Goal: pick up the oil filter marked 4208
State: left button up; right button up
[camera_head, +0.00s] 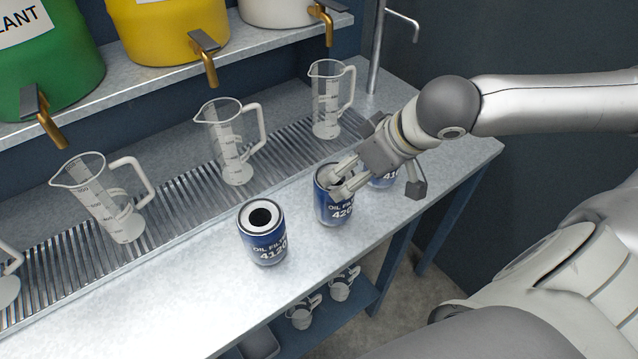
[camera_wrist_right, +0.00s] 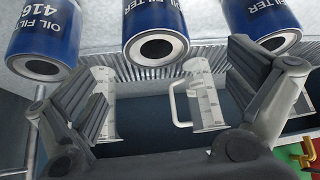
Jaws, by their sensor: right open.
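Three blue oil filters with white lettering stand upright in a row on the metal bench. The middle filter (camera_head: 329,207) reads "420", its last digit hidden. The near-left filter (camera_head: 263,240) reads "4120". The far-right filter (camera_head: 383,180) is partly hidden behind my gripper; it reads "416" in the right wrist view (camera_wrist_right: 38,40), its last digit cut off. My right gripper (camera_head: 341,182) is open, its fingers by the top of the middle filter. In the right wrist view, the middle filter (camera_wrist_right: 155,28) appears beyond the gap between the open fingers (camera_wrist_right: 168,72), not clasped. My left gripper is not in view.
Glass measuring jugs (camera_head: 229,145) stand on the slatted drain (camera_head: 180,190) behind the filters. Above them, drums with brass taps (camera_head: 204,55) sit on a shelf. A metal post (camera_head: 377,50) rises at the back. The bench front left (camera_head: 170,300) is clear.

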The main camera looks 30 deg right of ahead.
aim_at(343, 182)
jog(key=shift+w+f, duration=0.2)
jog(key=shift+f, duration=0.6)
jog(key=shift+w+a+f, duration=0.15)
jog(key=shift+w+f, duration=0.05)
jog(key=shift+f, duration=0.05)
jog(key=shift+x, duration=1.25)
jog(key=x, duration=0.4)
jog(key=shift+s+d+f+p, duration=0.1)
jog(key=shift+d+f+p, duration=0.2)
jog(key=shift+d+f, duration=0.1)
jog(key=shift+w+a+f, duration=0.1)
jog(key=shift+w+f, duration=0.2)
jog(key=shift+f, duration=0.1)
jog(key=c, duration=1.3)
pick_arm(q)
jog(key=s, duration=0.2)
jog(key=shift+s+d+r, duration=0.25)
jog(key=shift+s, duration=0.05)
pick_arm(e)
jog(key=shift+c, duration=0.6)
